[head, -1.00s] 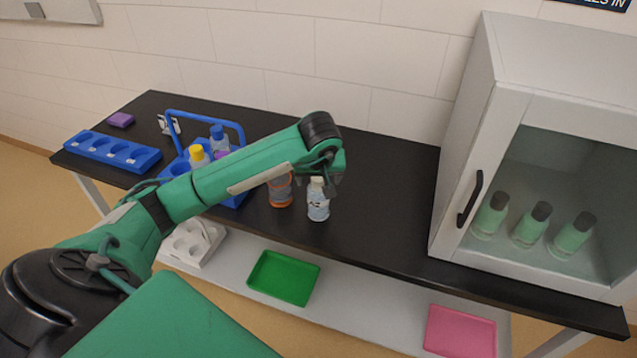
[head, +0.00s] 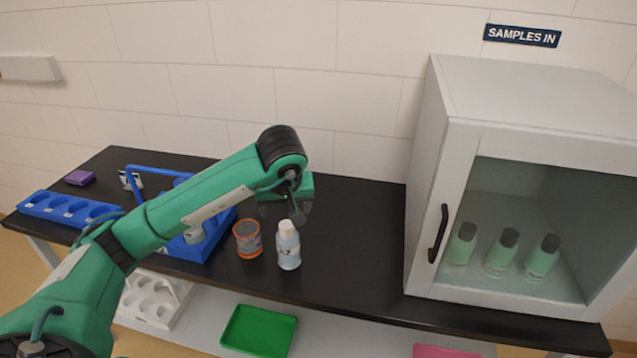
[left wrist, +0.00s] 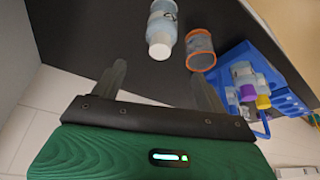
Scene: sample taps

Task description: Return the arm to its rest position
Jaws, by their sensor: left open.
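My green left arm (head: 190,205) reaches in from the left over the black bench. Its left gripper (head: 297,212) is at the arm's end, just above and behind the white-capped bottle (head: 288,248), partly hidden by the wrist. In the left wrist view the two dark fingers of the gripper (left wrist: 162,88) are spread apart with nothing between them. The bottle (left wrist: 162,28) stands on the bench beyond the fingertips, apart from them. My right gripper is in neither view.
A blue carrier (head: 203,245) and blue rack (head: 68,209) are further left. A glass-fronted cabinet (head: 425,205) with several green bottles stands right. Green tray (head: 259,331) lies below. Bench between bottle and cabinet is clear.

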